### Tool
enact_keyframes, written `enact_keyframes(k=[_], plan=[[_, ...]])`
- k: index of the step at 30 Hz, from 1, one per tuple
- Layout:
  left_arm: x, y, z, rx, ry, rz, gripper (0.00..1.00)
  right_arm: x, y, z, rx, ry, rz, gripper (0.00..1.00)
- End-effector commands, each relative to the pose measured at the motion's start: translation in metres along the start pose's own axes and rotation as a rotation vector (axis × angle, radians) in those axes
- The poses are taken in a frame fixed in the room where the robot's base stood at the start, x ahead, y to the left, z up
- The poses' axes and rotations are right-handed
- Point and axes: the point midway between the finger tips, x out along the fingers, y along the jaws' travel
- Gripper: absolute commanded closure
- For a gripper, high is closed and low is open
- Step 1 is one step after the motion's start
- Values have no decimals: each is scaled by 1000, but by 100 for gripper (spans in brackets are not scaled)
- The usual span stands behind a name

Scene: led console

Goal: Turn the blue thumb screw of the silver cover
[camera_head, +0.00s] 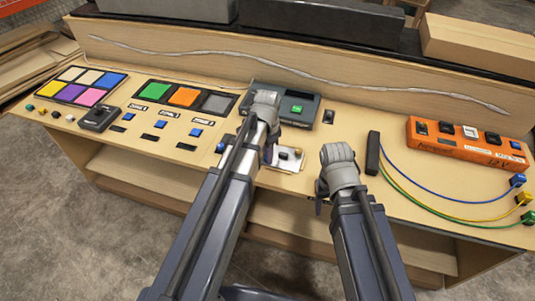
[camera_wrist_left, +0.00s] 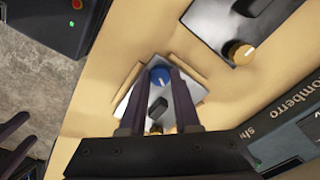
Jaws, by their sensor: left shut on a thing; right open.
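The silver cover (camera_head: 287,165) lies on the console's front half, partly hidden by my left arm. In the left wrist view the silver cover (camera_wrist_left: 128,104) has a blue thumb screw (camera_wrist_left: 159,77), a black handle (camera_wrist_left: 157,106) and a yellow knob (camera_wrist_left: 155,128), partly hidden. My left gripper (camera_head: 269,158) is down at the cover's left end. In the left wrist view its fingertips (camera_wrist_left: 161,71) are shut on the blue thumb screw, one on each side. My right gripper (camera_head: 320,205) is open and empty at the console's front edge, right of the cover.
A grey device with a green screen (camera_head: 297,108) stands behind the cover. An orange box (camera_head: 465,143) with switches and a black bar (camera_head: 373,153) with coloured cables are at the right. Coloured pads (camera_head: 75,85) and blue buttons are at the left. The board between cover and black bar is mostly clear.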

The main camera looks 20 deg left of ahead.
Motion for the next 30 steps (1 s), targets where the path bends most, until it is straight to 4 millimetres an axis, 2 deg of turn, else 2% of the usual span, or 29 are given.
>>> enact_keyframes(k=[30], plan=[[1, 2, 0, -965, -3, 3, 100, 1, 0, 0, 0, 0, 0, 38]])
